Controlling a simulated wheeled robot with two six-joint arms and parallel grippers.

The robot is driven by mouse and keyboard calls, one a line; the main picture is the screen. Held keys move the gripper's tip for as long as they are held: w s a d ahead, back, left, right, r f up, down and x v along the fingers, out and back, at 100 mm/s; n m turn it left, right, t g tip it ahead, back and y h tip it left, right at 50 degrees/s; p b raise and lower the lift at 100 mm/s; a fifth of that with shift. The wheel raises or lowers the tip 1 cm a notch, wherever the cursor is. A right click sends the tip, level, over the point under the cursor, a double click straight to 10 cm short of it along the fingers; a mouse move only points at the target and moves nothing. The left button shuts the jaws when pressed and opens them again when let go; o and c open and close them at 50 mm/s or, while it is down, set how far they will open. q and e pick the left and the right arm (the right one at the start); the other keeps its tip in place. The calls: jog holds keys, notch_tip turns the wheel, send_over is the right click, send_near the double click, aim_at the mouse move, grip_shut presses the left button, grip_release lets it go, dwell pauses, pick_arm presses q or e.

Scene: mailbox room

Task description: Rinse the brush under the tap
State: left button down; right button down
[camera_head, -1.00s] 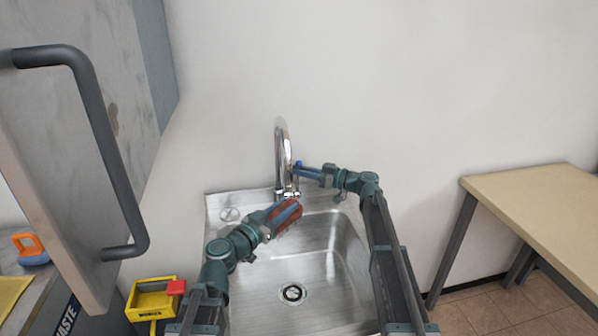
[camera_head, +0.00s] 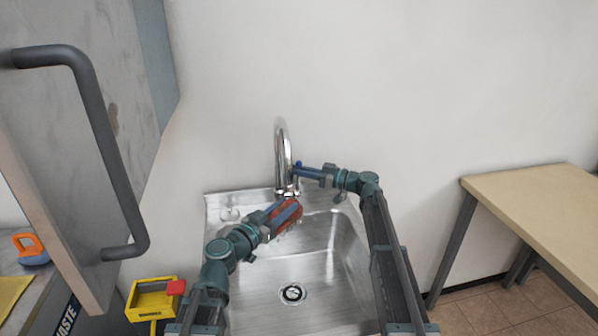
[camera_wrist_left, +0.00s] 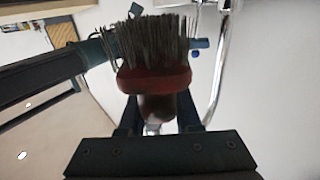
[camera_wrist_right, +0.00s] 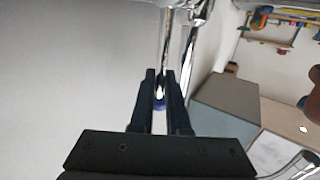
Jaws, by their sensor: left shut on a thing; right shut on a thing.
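The brush (camera_head: 291,221) has a red body and dark bristles; it is tilted above the sink (camera_head: 330,270), below and near the tap. My left gripper (camera_head: 281,212) is shut on the brush. In the left wrist view the brush (camera_wrist_left: 155,80) shows its bristles pointing up in the picture, away from the gripper. The chrome tap (camera_head: 281,145) arches up at the back of the sink. My right gripper (camera_head: 302,170) is shut on the tap's small lever, whose blue part (camera_wrist_right: 159,105) shows between the fingers in the right wrist view. I cannot make out running water.
A grey door with a dark handle (camera_head: 108,155) stands close on the left. A yellow box (camera_head: 152,303) with a red block (camera_head: 176,287) is left of the sink. A wooden table (camera_head: 545,195) is at the right. The basin floor around the drain (camera_head: 292,294) is clear.

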pick_arm(q)
jog(key=shift+f+b, duration=0.75)
pick_arm(e)
jog(key=shift+s+d+f+n+y, duration=0.1)
jog(key=shift+s+f+n+y, duration=0.2)
jog(key=shift+s, duration=0.15)
pick_arm(q)
jog(key=shift+f, duration=0.15)
pick_arm(e)
jog(key=shift+s+r+n, duration=0.2)
jog(key=shift+r+n, duration=0.05)
jog(key=shift+n, duration=0.05)
jog(key=c, duration=0.9)
grip_release()
pick_arm(q)
jog(key=shift+f+b, duration=0.4)
jog(key=shift+b, duration=0.15)
pick_arm(e)
jog(key=v, duration=1.2)
jog(key=shift+f, duration=0.2)
